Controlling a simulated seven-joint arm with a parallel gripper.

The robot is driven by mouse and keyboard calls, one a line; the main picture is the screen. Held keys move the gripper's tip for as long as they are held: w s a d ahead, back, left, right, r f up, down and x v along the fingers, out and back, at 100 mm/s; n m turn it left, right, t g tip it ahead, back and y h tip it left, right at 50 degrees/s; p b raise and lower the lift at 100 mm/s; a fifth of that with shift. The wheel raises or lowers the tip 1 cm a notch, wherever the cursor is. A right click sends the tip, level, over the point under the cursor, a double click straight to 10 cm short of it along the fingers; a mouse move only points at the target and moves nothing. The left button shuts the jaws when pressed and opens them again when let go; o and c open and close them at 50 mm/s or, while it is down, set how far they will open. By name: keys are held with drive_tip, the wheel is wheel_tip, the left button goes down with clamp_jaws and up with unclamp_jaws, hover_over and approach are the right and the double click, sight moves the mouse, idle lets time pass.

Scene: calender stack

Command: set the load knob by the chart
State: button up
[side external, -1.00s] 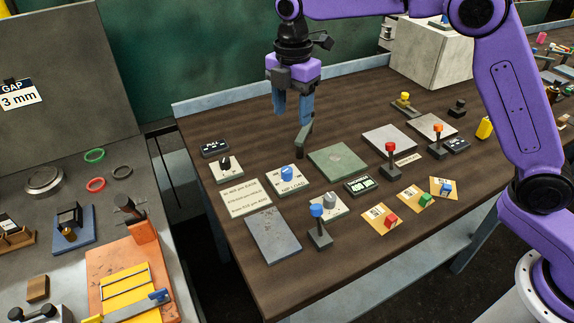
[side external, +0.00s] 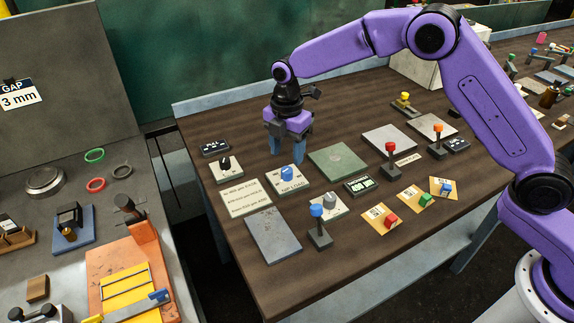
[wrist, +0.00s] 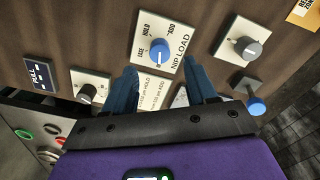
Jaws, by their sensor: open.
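The load knob is a blue round knob (side external: 287,173) on a pale square plate (side external: 291,188) marked NIP LOAD. In the wrist view the blue knob (wrist: 159,53) sits on the plate (wrist: 177,20), with HOLD and ADD legible around it; its exact setting is hard to tell. The chart is a cream card (side external: 245,199) with lines of text, left of the plate; part of it shows between my fingers in the wrist view (wrist: 152,90). My gripper (side external: 287,157) is open above and just behind the knob, fingers pointing down, not visibly touching it.
A grey knob (side external: 329,200) and a blue-topped lever (side external: 317,221) stand in front. A green plate (side external: 337,161) lies to the right, with a red-topped lever (side external: 391,157) beyond.

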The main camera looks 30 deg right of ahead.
sight(287, 169)
drive_tip(key=shift+f, duration=2.75)
drive_tip(key=shift+c, duration=0.4)
drive_tip(key=c, duration=1)
